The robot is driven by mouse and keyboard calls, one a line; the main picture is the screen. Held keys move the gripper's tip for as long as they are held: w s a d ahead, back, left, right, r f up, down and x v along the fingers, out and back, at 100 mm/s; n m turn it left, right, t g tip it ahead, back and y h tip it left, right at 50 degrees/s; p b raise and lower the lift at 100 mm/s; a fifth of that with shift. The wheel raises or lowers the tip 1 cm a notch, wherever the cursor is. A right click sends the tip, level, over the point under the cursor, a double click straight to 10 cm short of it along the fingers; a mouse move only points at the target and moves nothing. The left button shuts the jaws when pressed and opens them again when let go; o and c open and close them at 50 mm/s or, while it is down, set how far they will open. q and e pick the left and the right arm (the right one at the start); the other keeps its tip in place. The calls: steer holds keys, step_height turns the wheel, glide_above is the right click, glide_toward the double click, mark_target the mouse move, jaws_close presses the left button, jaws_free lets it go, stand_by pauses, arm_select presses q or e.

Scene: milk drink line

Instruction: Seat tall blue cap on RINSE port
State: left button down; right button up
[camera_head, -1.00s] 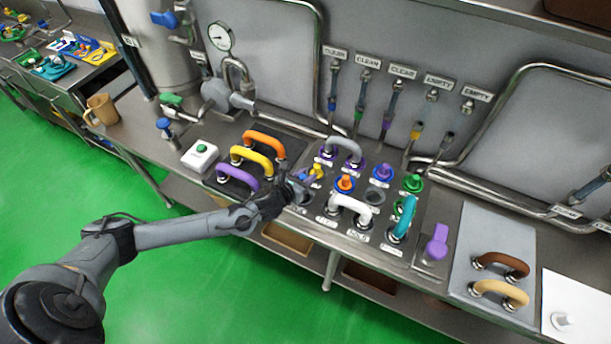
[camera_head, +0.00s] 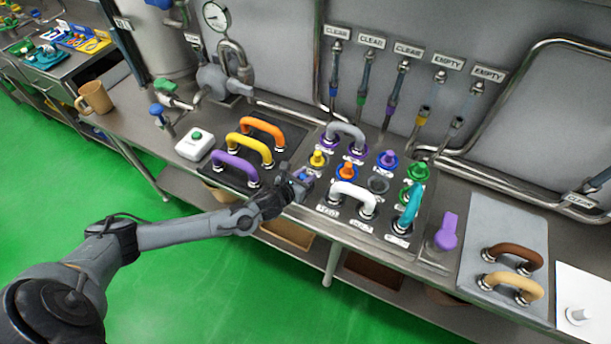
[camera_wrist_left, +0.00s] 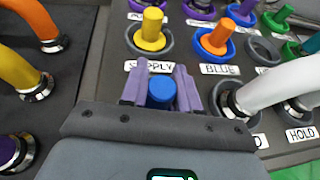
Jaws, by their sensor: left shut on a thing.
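My left gripper (camera_head: 303,177) is shut on a blue cap (camera_wrist_left: 161,92), which shows between its purple fingers (camera_wrist_left: 160,84) in the left wrist view. In the head view the gripper is at the near left corner of the port panel (camera_head: 330,212), on the near side of a yellow cap (camera_head: 317,159). The cap's lower part and the spot under it are hidden by the gripper, so I cannot tell whether it touches a port. No RINSE label is legible. My right gripper is not in view.
A white U-shaped pipe (camera_head: 353,192) stands close right of the gripper. An orange cap (camera_head: 346,171) and a teal pipe (camera_head: 408,206) are on the panel. Purple (camera_head: 236,165), yellow (camera_head: 250,148) and orange pipes (camera_head: 262,129) stand on the left mat.

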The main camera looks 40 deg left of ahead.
arm_select(q)
steer(key=c, duration=0.8)
jaws_free()
steer(key=shift+o, duration=0.2)
steer(key=v, duration=1)
steer(key=shift+s+r+p, duration=0.2)
steer(key=shift+s+p, duration=0.15)
steer(key=shift+f, duration=0.1)
